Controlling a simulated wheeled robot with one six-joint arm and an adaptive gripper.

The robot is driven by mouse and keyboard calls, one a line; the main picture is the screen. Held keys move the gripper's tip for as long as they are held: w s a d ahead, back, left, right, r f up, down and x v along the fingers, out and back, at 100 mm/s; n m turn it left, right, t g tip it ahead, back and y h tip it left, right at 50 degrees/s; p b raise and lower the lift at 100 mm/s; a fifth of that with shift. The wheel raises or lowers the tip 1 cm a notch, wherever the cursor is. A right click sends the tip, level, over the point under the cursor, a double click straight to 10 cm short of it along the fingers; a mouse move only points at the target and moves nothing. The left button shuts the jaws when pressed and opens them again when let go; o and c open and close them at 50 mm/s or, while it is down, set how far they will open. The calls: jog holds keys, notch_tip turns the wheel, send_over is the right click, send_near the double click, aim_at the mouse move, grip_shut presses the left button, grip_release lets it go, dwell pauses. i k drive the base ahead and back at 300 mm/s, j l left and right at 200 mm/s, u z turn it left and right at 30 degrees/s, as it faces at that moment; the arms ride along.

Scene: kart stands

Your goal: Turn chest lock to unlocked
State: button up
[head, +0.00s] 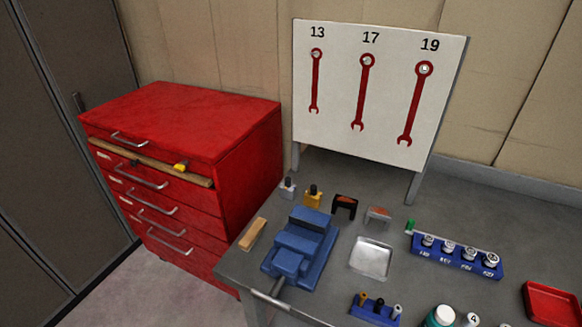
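The red tool chest (185,120) stands at the left of the workbench, with several drawers and silver handles on its front. All the drawers I can see look closed. A wooden strip (150,163) runs across the front below the top section. A small dark round part (134,162) sits by that strip and may be the lock; it is too small to read its position. My gripper is not in view.
The grey workbench (335,246) holds a blue vise (303,245), a silver tray (371,257), a blue socket rack (456,257) and a red tray (551,303). A white wrench board (378,90) stands behind. Dark cabinets (60,120) are at left; floor (150,290) before the chest is clear.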

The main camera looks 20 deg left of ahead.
aim_at(180, 168)
jog(key=k+j+u, duration=0.1)
jog(key=j+u, duration=0.15)
jog(key=j, duration=0.6)
jog(key=j+u, duration=0.25)
jog(key=j, duration=0.6)
jog(key=j+u, duration=0.25)
jog(key=j, duration=0.6)
jog(key=i+j+u, duration=0.1)
jog(key=j+u, duration=0.15)
jog(key=j, duration=0.6)
